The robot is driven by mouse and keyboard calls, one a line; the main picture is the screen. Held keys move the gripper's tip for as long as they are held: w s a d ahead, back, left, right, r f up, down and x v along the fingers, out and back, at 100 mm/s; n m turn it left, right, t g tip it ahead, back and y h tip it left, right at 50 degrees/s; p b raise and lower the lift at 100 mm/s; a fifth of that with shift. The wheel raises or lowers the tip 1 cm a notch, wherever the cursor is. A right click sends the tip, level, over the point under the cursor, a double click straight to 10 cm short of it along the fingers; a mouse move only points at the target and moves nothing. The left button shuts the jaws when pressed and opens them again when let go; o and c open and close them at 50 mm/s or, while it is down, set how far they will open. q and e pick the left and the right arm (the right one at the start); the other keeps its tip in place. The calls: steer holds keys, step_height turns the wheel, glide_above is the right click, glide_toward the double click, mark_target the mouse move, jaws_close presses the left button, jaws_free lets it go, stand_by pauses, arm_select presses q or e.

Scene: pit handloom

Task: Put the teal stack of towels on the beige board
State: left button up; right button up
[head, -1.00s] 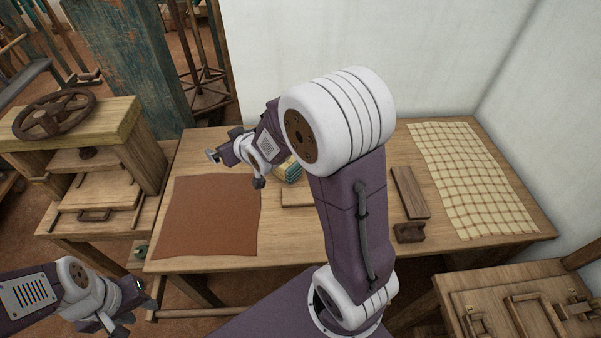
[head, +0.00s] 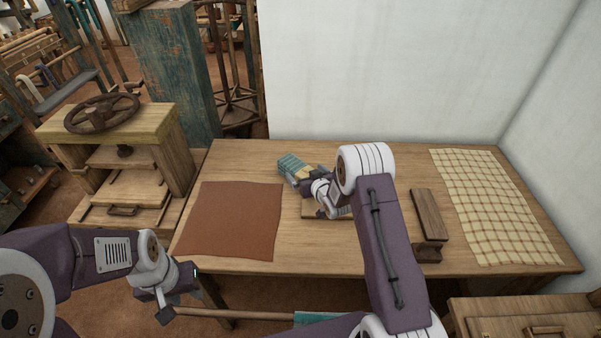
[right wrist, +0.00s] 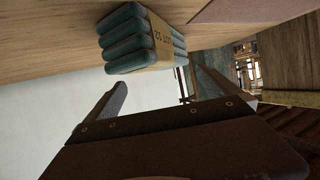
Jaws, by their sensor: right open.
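The teal stack of towels (head: 291,166) lies on the wooden table, with a tan paper band around it. It also shows at the top of the right wrist view (right wrist: 125,40). My right gripper (head: 306,178) is open and empty at the stack's near right end. In the right wrist view its two spread fingers (right wrist: 160,85) point toward the stack, which is just beyond the tips. The beige board (head: 308,211) lies nearer on the table, partly hidden under my right wrist. My left gripper (head: 150,302) hangs off the table at lower left; its jaw opening is unclear.
A brown cloth (head: 230,222) lies left on the table. A dark wooden block (head: 428,213) and a checked cloth (head: 495,205) lie to the right. A press with a handwheel (head: 102,113) stands left of the table. White walls close the back and right.

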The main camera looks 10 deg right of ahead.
mark_target(301, 169)
steer(key=x, duration=0.5)
steer(key=shift+w+f, duration=0.2)
steer(key=shift+f, duration=0.15)
steer(key=shift+s, duration=0.15)
steer(key=c, duration=1.7)
steer(key=shift+r, duration=0.4)
steer(key=c, duration=0.4)
step_height(301, 169, up, 17)
steer(key=shift+r+p, duration=0.2)
steer(key=shift+p, duration=0.1)
jaws_close()
step_height(301, 169, down, 16)
steer(key=shift+f, duration=0.15)
